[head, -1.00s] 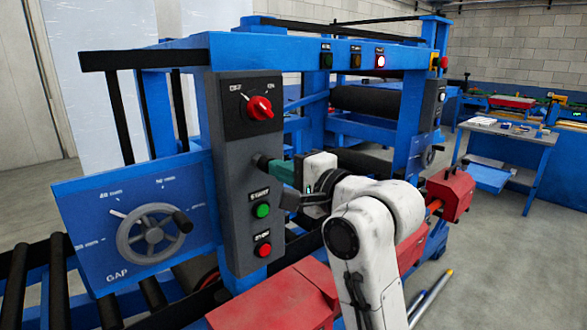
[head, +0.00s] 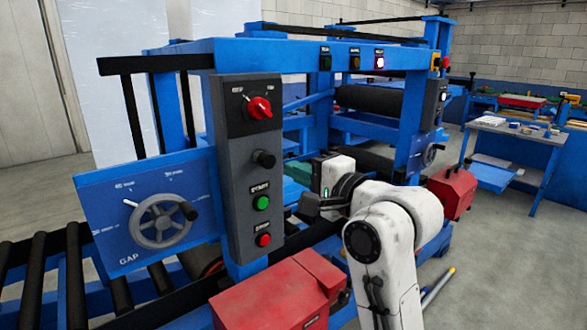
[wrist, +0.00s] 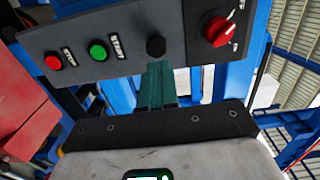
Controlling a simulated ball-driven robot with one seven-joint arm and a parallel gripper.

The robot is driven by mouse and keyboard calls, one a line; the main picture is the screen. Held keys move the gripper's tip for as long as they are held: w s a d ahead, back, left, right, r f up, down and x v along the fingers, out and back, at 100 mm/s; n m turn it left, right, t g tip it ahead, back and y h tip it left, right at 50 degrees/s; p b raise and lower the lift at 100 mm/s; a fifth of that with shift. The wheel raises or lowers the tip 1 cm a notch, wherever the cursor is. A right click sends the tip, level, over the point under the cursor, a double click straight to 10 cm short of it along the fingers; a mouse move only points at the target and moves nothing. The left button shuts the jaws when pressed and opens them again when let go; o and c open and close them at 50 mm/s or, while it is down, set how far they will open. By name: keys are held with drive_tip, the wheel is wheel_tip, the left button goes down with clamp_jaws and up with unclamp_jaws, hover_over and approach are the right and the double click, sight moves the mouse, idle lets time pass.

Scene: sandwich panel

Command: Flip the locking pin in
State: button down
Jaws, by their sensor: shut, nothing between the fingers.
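A black knob (head: 263,159) sticks out of the grey control panel (head: 237,190), between the red rotary switch and the green START button. It looks like the locking pin, but no label on it is readable. In the wrist view the knob (wrist: 156,46) sits straight ahead of my fingertips. My gripper (head: 297,171) is to the right of the panel in the head view, apart from the knob. In the wrist view my teal fingers (wrist: 157,84) are shut together with nothing between them, their tips just below the knob in the picture.
The red switch (head: 259,108) sits above the knob; the green START button (head: 261,203) and red STOP button (head: 263,240) sit below. A GAP handwheel (head: 160,221) is on the blue plate at left.

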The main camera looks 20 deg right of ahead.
drive_tip(key=b+v, duration=0.1)
drive_tip(key=v, duration=0.7)
drive_tip(key=shift+s+f, duration=0.15)
drive_tip(key=shift+s, duration=0.1)
drive_tip(key=shift+d+f, duration=0.1)
drive_tip(key=s+d+f+n+g+h, duration=0.1)
drive_tip(key=s+f+n+g+h, duration=0.25)
drive_tip(key=f, duration=1.15)
drive_tip(key=s+d+f+n+g, duration=0.1)
drive_tip(key=s+f+n+g, duration=0.35)
drive_tip(key=f, duration=1.05)
drive_tip(key=s+d+f+n+g+h, duration=0.1)
drive_tip(key=s+f+g, duration=0.3)
drive_tip(key=s+f, duration=0.4)
drive_tip(key=s+d+f+n+g+h, duration=0.1)
drive_tip(key=s+f+n+g, duration=0.2)
drive_tip(key=s+f, duration=0.5)
drive_tip(key=s+n, duration=0.1)
drive_tip(key=s, duration=0.7)
drive_tip(key=shift+s+d+f+n+g+h, duration=0.15)
drive_tip(key=shift+s+d+n+g+h, duration=0.15)
drive_tip(key=shift+d+g+h, duration=0.1)
drive_tip(key=c, duration=1.9)
unclamp_jaws()
drive_tip(key=shift+a, duration=0.1)
